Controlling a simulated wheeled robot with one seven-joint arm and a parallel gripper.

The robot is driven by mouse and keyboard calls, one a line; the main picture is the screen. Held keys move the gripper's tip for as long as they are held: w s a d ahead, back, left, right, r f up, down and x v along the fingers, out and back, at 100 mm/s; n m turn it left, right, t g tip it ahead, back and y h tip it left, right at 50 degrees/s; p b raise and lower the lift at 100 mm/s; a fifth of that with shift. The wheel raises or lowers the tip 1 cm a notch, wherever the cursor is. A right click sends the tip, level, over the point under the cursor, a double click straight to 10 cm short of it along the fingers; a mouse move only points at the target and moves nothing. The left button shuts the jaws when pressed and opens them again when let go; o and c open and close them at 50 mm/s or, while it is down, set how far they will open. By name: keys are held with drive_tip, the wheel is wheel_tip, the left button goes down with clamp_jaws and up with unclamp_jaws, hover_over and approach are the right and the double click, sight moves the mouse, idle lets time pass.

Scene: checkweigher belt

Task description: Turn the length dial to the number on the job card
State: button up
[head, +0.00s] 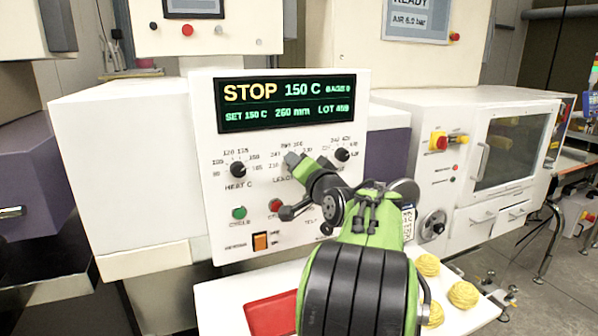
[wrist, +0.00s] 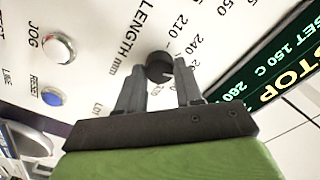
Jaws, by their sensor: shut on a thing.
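The length dial (wrist: 159,64) is a small black knob on the white panel (wrist: 95,20), beside the printed words LENGTH mm. In the wrist view the two fingers of my gripper (wrist: 160,80) are around it, shut on the knob. Scale numbers such as 210 and 240 show beside it; its pointer mark is not clear. In the head view my gripper (head: 298,164) hides this dial. The display (head: 286,102) reads STOP, 150 C, SET 150 C and a mm value like 260 or 280. A small white printed card (head: 408,222) is partly behind my arm, too small to read.
The heat dial (head: 238,170) is left of my gripper and another black dial (head: 342,154) is close on its right. A green button (head: 239,213), a red button (head: 275,205) and an orange switch (head: 260,241) are below. A red tray (head: 272,314) and yellow items (head: 463,295) lie on the shelf.

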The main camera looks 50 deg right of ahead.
drive_tip(key=shift+f, duration=0.15)
drive_tip(key=o, duration=1)
drive_tip(key=shift+o, duration=0.2)
drive_tip(key=b+v, duration=0.1)
drive_tip(key=v, duration=1.4)
drive_tip(key=shift+s+a, duration=0.15)
drive_tip(key=shift+s, duration=0.15)
